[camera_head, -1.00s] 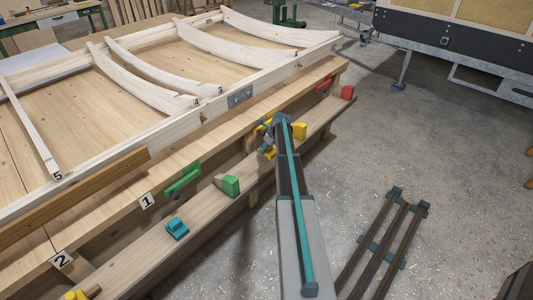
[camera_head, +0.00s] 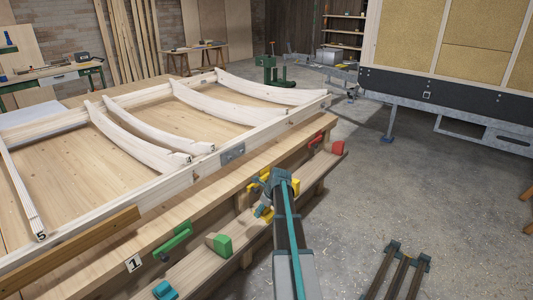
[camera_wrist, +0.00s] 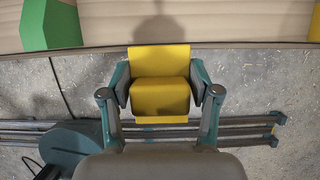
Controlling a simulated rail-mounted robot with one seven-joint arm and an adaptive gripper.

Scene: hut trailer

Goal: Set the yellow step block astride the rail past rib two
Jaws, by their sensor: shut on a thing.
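In the wrist view my gripper (camera_wrist: 160,92) is shut on the yellow step block (camera_wrist: 160,60), one teal finger on each side. The block stands out in front of a pale wooden plank. In the head view my gripper (camera_head: 276,184) is beside the bench's lower shelf. Yellow parts show around it; I cannot tell which is the held block. The pale frame's front rail (camera_head: 170,187) runs along the bench. Curved white ribs (camera_head: 140,134) cross the frame behind it. Rib two cannot be told from its number.
A green block (camera_head: 219,244) and a teal block (camera_head: 165,291) sit on the lower shelf. A green clamp (camera_head: 174,243) and a red clamp (camera_head: 315,142) are on the bench edge.

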